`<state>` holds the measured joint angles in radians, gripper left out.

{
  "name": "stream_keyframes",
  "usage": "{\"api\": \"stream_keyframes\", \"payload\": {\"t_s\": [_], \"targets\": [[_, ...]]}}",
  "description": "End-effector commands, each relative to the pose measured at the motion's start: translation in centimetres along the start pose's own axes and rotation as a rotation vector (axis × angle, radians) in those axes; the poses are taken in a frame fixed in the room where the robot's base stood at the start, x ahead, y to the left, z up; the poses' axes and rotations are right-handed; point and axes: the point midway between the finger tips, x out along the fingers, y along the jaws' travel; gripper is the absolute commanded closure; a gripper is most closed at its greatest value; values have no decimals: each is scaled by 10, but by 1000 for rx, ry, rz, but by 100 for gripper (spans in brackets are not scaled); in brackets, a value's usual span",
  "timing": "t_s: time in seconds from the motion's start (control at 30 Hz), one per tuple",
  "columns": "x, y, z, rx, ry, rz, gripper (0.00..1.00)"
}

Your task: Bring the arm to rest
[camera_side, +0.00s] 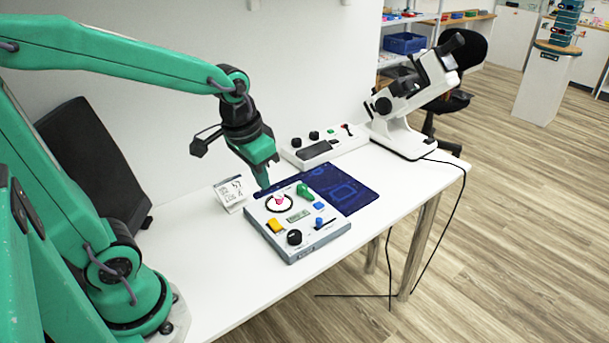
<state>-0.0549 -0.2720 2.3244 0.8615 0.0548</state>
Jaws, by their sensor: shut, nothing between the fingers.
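My gripper (265,180) is green, points down and is shut with nothing in it. It hangs at the back left edge of a grey control box (318,238), close to a round dial with a red and white middle (279,203). I cannot tell whether the fingertips touch the box. The box top also carries a green knob (305,191), a yellow button (275,225), a black knob (294,237) and blue controls (319,206). My arm reaches in from the left, raised above the table.
A small display card (230,192) stands left of the gripper. A white panel (325,148) and a white optical instrument (405,130) are behind. The front left tabletop is clear.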

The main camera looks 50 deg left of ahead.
Motion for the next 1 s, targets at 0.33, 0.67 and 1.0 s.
{"api": "stream_keyframes", "payload": {"t_s": [0.33,0.67,1.0], "targets": [[-44,10,31,0,152,3,100],[-65,15,55,-2,252,11,100],[-67,16,59,-3,264,12,100]]}}
